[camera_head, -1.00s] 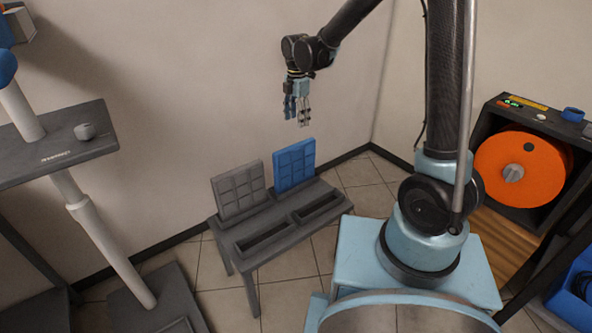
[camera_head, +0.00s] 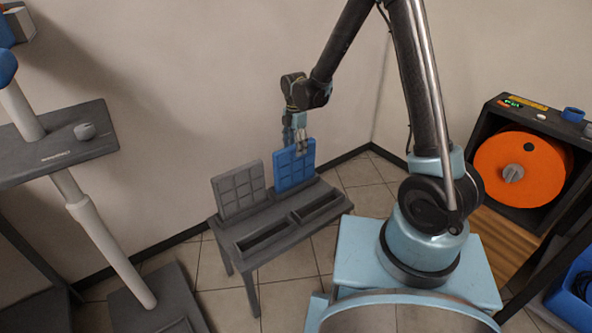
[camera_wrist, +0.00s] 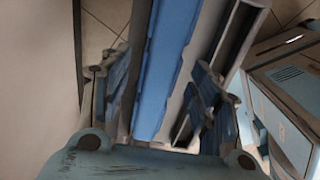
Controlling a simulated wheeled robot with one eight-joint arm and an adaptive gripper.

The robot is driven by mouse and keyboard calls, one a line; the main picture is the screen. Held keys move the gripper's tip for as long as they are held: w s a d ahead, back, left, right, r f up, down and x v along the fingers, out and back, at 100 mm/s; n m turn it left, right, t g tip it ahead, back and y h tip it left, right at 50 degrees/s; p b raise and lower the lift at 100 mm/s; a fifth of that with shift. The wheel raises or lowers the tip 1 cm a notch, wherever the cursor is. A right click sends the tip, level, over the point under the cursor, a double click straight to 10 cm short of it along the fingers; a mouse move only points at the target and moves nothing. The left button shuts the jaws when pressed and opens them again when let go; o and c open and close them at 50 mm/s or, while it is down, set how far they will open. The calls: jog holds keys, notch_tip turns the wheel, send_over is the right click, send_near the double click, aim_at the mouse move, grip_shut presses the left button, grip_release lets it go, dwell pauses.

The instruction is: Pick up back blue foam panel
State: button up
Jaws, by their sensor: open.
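The blue foam panel (camera_head: 294,166) stands upright in the back right slot of a small grey table (camera_head: 233,244), its face divided into raised squares. My gripper (camera_head: 296,146) is at the panel's top edge in the head view. In the wrist view the panel's top edge (camera_wrist: 167,65) runs between the two spread fingers of my gripper (camera_wrist: 160,105), with a visible gap on each side. The jaws are open and hold nothing. The fingertips partly cover the panel's top in the head view.
A grey panel (camera_head: 239,190) stands upright just left of the blue one. Two empty slots (camera_head: 316,208) lie at the table's front. A grey stand (camera_head: 60,148) is at the left; a cabinet with an orange disc (camera_head: 500,175) is at the right. The wall is close behind.

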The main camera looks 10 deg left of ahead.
aim_at(295, 168)
jog(key=shift+f, duration=2.7)
jog(key=shift+c, duration=0.6)
jog(key=c, duration=1.2)
